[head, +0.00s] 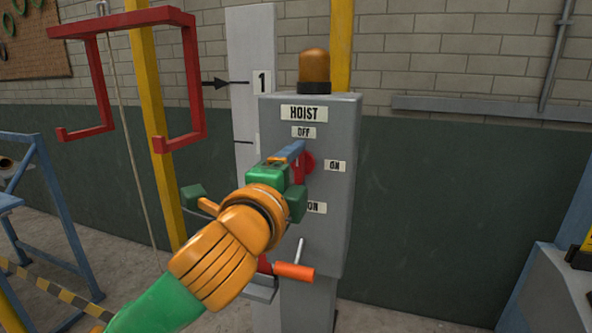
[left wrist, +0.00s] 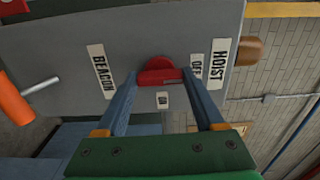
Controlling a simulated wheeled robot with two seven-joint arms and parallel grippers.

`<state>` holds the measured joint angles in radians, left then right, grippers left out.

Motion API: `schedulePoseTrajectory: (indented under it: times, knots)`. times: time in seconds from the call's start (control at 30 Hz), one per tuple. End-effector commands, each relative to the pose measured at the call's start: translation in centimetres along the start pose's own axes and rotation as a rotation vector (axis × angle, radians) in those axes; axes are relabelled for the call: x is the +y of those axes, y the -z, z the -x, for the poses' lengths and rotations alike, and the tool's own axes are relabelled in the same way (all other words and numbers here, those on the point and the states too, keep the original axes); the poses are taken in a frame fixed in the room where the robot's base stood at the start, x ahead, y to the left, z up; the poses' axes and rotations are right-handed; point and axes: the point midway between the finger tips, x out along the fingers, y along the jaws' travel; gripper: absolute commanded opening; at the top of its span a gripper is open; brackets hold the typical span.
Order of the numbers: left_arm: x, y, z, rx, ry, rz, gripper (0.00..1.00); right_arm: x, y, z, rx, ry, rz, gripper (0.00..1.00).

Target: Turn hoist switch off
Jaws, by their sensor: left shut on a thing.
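The red hoist switch (head: 309,161) is on the front of the grey control box (head: 335,230), below the HOIST and OFF labels and left of the ON label. In the left wrist view the switch (left wrist: 158,71) sits between the two blue fingers, its bar spanning from one fingertip to the other. My left gripper (head: 296,158) is shut on the switch. The gripper and fingers partly hide the switch in the head view, and I cannot tell which label it points to. My right gripper is not in view.
An amber beacon (head: 314,68) stands on top of the box. A red hanging frame (head: 193,85) is at upper left, a blue stand (head: 65,215) at far left.

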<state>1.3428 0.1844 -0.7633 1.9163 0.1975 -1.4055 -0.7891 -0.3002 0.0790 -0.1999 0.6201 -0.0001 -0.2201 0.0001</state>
Motion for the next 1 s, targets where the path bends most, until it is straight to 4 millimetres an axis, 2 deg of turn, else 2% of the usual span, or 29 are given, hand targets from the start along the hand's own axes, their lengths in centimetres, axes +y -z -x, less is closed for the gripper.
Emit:
schedulePoseTrajectory:
  times: [0.03,0.07,0.1,0.17,0.4,0.47,0.7,0.83,1.0]
  knots:
    - [-0.1,0.0,0.0,0.0,0.003,0.002,0.14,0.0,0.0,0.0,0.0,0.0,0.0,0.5]
    - [-0.1,0.0,0.0,0.0,0.003,0.002,0.75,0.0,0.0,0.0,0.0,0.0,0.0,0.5]
    - [-0.1,0.0,0.0,0.0,0.003,0.002,0.86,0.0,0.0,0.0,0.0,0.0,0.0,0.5]
    - [-0.1,0.0,0.0,0.0,0.003,0.002,1.0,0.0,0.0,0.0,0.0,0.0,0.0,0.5]
    - [0.0,0.0,0.2,0.0,0.002,0.001,1.0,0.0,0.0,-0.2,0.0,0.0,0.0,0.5]
    - [0.2,0.0,1.1,0.002,0.004,0.001,1.0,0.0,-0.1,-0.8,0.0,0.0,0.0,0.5]
    - [0.2,0.1,6.0,0.003,0.007,0.001,1.0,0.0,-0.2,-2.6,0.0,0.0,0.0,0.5]
    - [0.0,0.0,7.0,0.001,0.003,0.0,1.0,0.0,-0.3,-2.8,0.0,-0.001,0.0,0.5]
    - [-0.1,0.0,7.1,0.0,0.001,0.001,1.0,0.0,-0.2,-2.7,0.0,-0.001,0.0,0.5]
